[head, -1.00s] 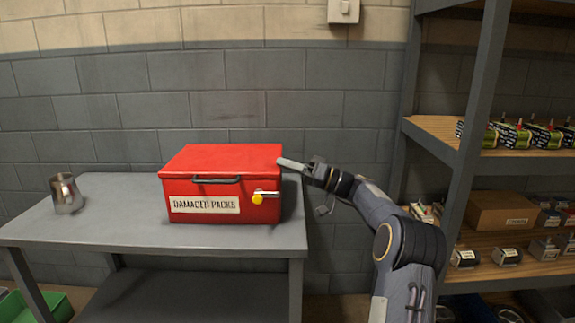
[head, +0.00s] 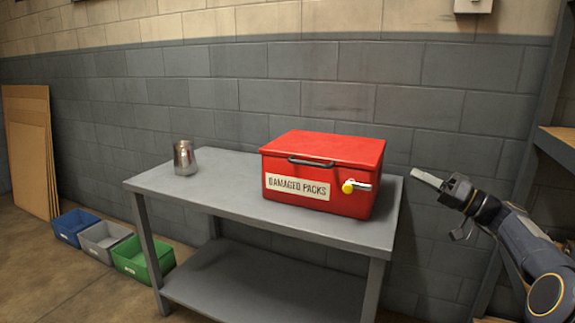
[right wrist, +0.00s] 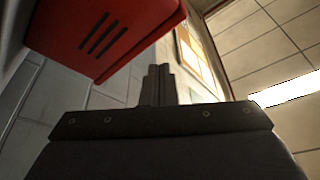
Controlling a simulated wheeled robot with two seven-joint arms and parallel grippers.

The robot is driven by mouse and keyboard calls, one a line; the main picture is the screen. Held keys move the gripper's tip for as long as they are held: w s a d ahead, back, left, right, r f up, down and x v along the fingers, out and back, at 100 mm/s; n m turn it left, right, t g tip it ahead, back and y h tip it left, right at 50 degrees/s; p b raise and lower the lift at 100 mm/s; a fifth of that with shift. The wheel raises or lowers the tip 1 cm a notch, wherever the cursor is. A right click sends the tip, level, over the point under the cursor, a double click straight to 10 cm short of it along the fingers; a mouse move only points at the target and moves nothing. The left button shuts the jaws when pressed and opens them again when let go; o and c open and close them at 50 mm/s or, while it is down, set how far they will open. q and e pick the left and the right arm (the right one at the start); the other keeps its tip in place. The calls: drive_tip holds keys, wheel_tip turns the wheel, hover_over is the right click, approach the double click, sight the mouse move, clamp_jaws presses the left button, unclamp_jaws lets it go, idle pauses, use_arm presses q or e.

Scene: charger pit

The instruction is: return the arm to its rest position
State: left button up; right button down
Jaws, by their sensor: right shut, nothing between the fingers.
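My right gripper (head: 427,179) is at the right of the head view, with its arm coming in from the right edge. It is shut and empty, in the air to the right of the red box and apart from it. In the right wrist view its fingers (right wrist: 160,85) are together with nothing between them. The red box (head: 318,205), labelled "DAMAGED PACKS", stands on the grey table with its lid down. It also shows in the right wrist view (right wrist: 110,30), at the upper left. My left gripper is not in view.
A metal cup (head: 184,160) stands on the left of the grey table (head: 220,200). Blue (head: 75,228), grey (head: 103,240) and green (head: 143,262) bins sit on the floor at left, near leaning cardboard sheets (head: 30,150). A shelf (head: 558,140) stands at the right edge.

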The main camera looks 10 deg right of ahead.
drive_tip(key=s+a+f+m+g+h+p, duration=0.15)
drive_tip(key=s+a+g, duration=0.35)
drive_tip(key=a, duration=0.5)
drive_tip(key=s+a+g+h, duration=0.2)
drive_tip(key=s+a, duration=0.6)
drive_tip(key=a, duration=0.2)
drive_tip(key=s+a+f+g+h+p, duration=0.1)
drive_tip(key=s+a+f+g+h, duration=0.15)
drive_tip(key=s+f, duration=0.7)
drive_tip(key=s+a+f+g+h+p, duration=0.1)
drive_tip(key=s+a+f+h, duration=0.4)
drive_tip(key=s, duration=0.8)
wheel_tip(320, 180, up, 36)
drive_tip(key=d+p, duration=0.2)
drive_tip(key=p, duration=3.6)
drive_tip(key=shift+s+m, duration=0.45)
drive_tip(key=shift+d+f+t, duration=0.1)
drive_tip(key=shift+t, duration=0.15)
